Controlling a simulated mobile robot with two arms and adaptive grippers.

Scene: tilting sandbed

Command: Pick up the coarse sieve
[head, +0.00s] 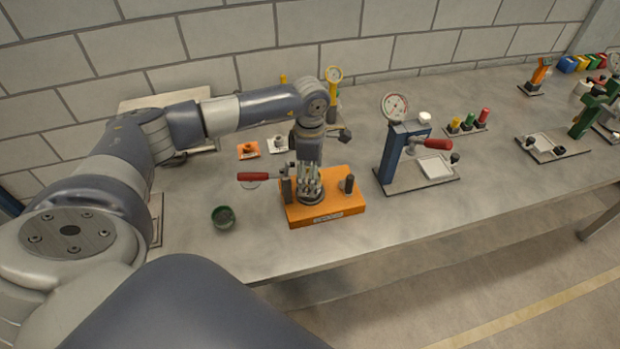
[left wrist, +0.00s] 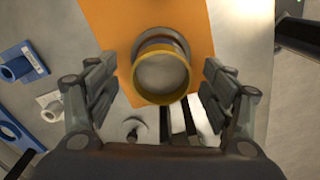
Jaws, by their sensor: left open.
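A round, yellow-rimmed vessel (left wrist: 161,78) with a grey inside, seemingly the coarse sieve, stands over an orange base in the left wrist view. Its mesh cannot be made out. My left gripper (left wrist: 158,88) is open, with one finger on each side of the vessel and a visible gap on both sides. My right gripper is in neither view.
A red-handled lever (head: 252,177) sticks out left of the gripper, and a dark post (head: 349,184) stands right of it. A green bowl (head: 223,217) sits on the bench at left. A blue gauge press (head: 388,150) stands to the right. Bench front is clear.

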